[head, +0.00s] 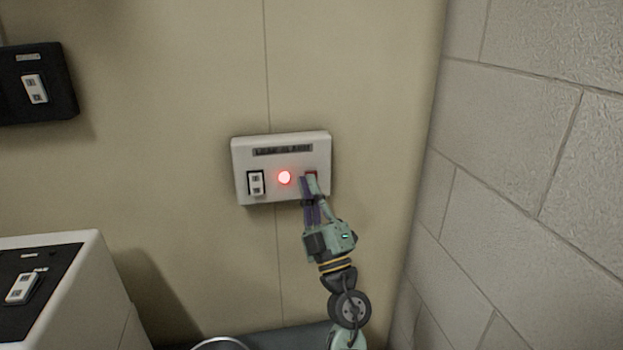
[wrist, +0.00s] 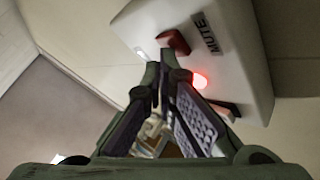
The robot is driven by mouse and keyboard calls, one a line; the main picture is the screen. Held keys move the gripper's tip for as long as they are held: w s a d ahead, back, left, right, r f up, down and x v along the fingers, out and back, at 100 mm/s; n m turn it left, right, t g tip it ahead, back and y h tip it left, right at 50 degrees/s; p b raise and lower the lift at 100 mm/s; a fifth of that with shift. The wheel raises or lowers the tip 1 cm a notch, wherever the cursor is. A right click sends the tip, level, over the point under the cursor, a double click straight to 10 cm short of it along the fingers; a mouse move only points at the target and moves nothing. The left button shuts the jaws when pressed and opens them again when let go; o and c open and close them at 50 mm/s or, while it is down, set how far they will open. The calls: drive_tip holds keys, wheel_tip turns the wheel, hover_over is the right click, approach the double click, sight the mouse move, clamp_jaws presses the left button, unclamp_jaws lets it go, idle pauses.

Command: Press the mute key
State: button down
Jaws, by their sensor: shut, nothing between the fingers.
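A white alarm box (head: 243,146) is fixed to the beige wall, with a dark label reading something like "LEAK ALARM". The red mute key (head: 311,174) is at its right side, mostly hidden by my fingertips in the head view. In the wrist view the red key (wrist: 174,40) stands out from the box beside a "MUTE" label (wrist: 206,33). My gripper (head: 309,181) is shut and empty, its tips at the key. In the wrist view the gripper tips (wrist: 162,62) are just below the key; I cannot tell whether they touch it.
A red lamp (head: 284,177) glows mid-box, close to my fingers. A white rocker switch (head: 256,183) is at the box's left. A black switch box (head: 55,95) hangs at upper left. A white cabinet (head: 100,275) stands lower left. A block wall (head: 530,180) bounds the right.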

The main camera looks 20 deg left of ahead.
drive_tip(key=shift+w, duration=0.1)
idle(0.5)
drive_tip(key=shift+s+d+p, duration=0.45)
drive_tip(key=shift+s, duration=0.3)
drive_tip(key=s+d+p, duration=0.1)
drive_tip(key=s, duration=0.1)
drive_tip(key=s+d, duration=0.1)
drive_tip(key=s, duration=0.1)
drive_tip(key=shift+d+p, duration=0.4)
idle(0.4)
